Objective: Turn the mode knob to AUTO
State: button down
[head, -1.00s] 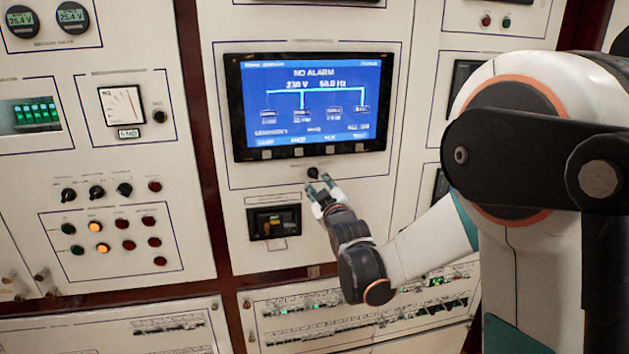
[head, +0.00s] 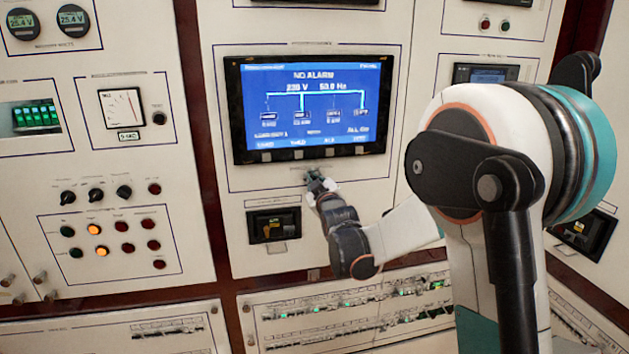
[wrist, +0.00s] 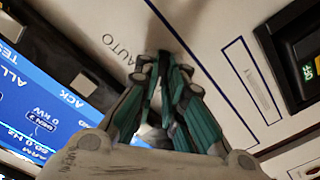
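The mode knob sits on the panel just below the blue screen, but my gripper's fingers hide it in both views. My gripper (head: 315,178) is at the knob's place in the head view. In the wrist view my gripper (wrist: 168,65) has its teal fingers drawn close together against the panel, and they look closed around the knob. The printed AUTO label (wrist: 122,48) shows just left of the fingertips in the wrist view. Which way the knob points cannot be seen.
The screen (head: 313,108) reads NO ALARM, right above my gripper. A black breaker unit (head: 274,226) is below left; a breaker window also shows at the wrist view's right (wrist: 305,60). Small knobs (head: 96,194) and lamps are on the left panel.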

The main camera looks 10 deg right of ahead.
jog(key=shift+m, duration=0.3)
jog(key=shift+f+m+b, duration=0.1)
jog(key=shift+m+b, duration=0.7)
jog(key=shift+m, duration=0.1)
jog(key=shift+d+m+b, duration=0.15)
jog(key=shift+m+b, duration=0.2)
jog(key=shift+m, duration=2.5)
jog(key=shift+d+m+b, duration=0.1)
jog(key=shift+m+b, duration=0.25)
jog(key=shift+m, duration=2.5)
jog(key=c, duration=1.7)
grip_release()
